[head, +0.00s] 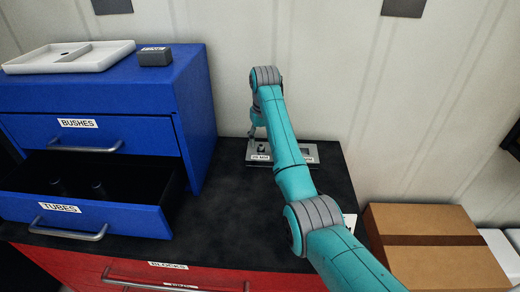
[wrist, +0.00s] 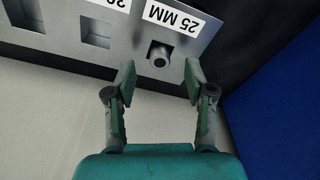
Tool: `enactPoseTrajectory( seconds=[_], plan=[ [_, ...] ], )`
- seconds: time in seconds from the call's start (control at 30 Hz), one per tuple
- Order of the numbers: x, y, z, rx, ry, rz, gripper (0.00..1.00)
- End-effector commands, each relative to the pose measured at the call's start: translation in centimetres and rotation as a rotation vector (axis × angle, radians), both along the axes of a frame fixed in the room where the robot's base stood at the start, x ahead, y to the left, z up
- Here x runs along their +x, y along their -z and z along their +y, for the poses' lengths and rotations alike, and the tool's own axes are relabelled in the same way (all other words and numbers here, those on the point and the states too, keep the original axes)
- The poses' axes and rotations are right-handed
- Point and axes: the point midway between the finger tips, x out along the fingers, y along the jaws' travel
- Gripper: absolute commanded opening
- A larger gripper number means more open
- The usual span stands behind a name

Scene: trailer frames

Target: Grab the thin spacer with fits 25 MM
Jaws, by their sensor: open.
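The thin spacer (wrist: 159,57) is a small dark grey cylinder with a hole in its end. In the wrist view it sits in the square slot beside the "25 MM" label (wrist: 174,17) on a grey metal holder (wrist: 118,50). My gripper (wrist: 160,78) is open, with one green-padded finger on each side of the spacer's line and the spacer a little beyond the tips. No contact with it shows. In the head view the holder (head: 309,148) lies on the black top near the wall, partly hidden by my arm.
A blue cabinet (head: 196,120) stands left of the holder, with its "TUBES" drawer (head: 80,210) open and dark cylinders inside. A white tray (head: 70,57) and a small dark block (head: 155,57) are on top. A cardboard box (head: 430,265) is at right. The black top (head: 225,220) has clear room in front.

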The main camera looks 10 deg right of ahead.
Motion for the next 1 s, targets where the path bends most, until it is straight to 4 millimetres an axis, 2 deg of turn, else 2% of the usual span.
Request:
enactPoseTrajectory(
  seconds=[0.1, 0.17, 0.4, 0.47, 0.63, 1.0],
  plan=[
    [-0.3, 1.8, -0.1, 0.0, 0.0, 0.002, 0.54],
    [-0.3, 2.3, -0.1, 0.0, 0.0, 0.001, 0.54],
    [-0.3, 2.5, -0.1, 0.0, 0.0, -0.001, 0.54],
    [-0.3, 2.5, -0.1, 0.0, 0.0, -0.001, 0.41],
    [-0.3, 2.5, -0.1, 0.0, 0.0, 0.0, 0.0],
    [-0.2, 2.1, -0.1, 0.0, 0.0, -0.002, 0.0]
  ],
)
